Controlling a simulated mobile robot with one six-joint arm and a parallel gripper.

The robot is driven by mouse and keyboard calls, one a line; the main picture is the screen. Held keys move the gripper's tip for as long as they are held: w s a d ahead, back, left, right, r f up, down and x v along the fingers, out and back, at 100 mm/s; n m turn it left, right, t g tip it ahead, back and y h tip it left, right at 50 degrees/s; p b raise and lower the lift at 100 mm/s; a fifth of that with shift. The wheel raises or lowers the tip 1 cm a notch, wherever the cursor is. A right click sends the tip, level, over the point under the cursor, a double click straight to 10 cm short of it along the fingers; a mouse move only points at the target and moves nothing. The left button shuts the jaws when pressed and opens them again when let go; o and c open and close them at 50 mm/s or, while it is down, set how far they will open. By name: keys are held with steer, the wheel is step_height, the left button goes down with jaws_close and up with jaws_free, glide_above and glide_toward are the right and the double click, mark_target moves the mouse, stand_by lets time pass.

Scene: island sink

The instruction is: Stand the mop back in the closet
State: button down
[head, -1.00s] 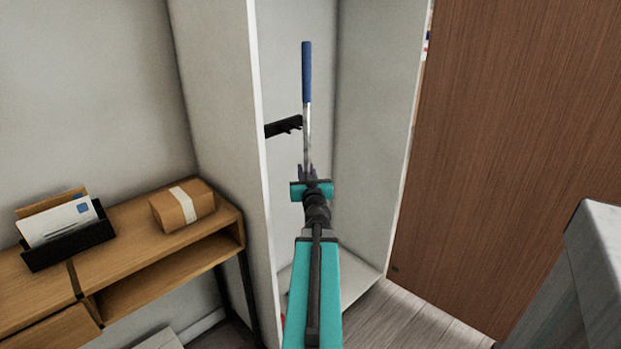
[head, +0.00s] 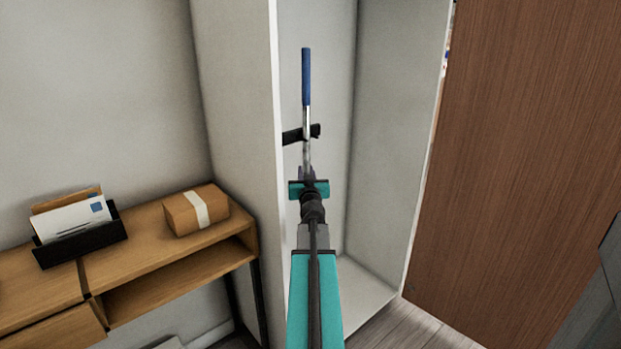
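The mop (head: 306,80) is upright, with a blue grip on top and a silver shaft below. Its lower end is hidden behind my arm. My gripper (head: 308,174) is at the shaft and appears shut on it. The open closet (head: 388,150) is a tall white cabinet, and the mop shows in front of its interior. A black holder (head: 300,134) sticks out inside from the left, level with the shaft. I cannot tell whether the shaft touches it.
A wooden console (head: 190,240) stands left of the closet, with a parcel (head: 196,210) and a letter rack (head: 80,243) on it. A brown wooden door (head: 530,150) is at the right. A grey object (head: 590,300) edges in at the lower right.

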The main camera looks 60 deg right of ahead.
steer(key=shift+f+b, duration=0.8)
steer(key=shift+f, duration=0.15)
steer(key=c, duration=1.6)
jaws_free()
steer(key=shift+o, duration=0.6)
steer(key=shift+f, duration=0.1)
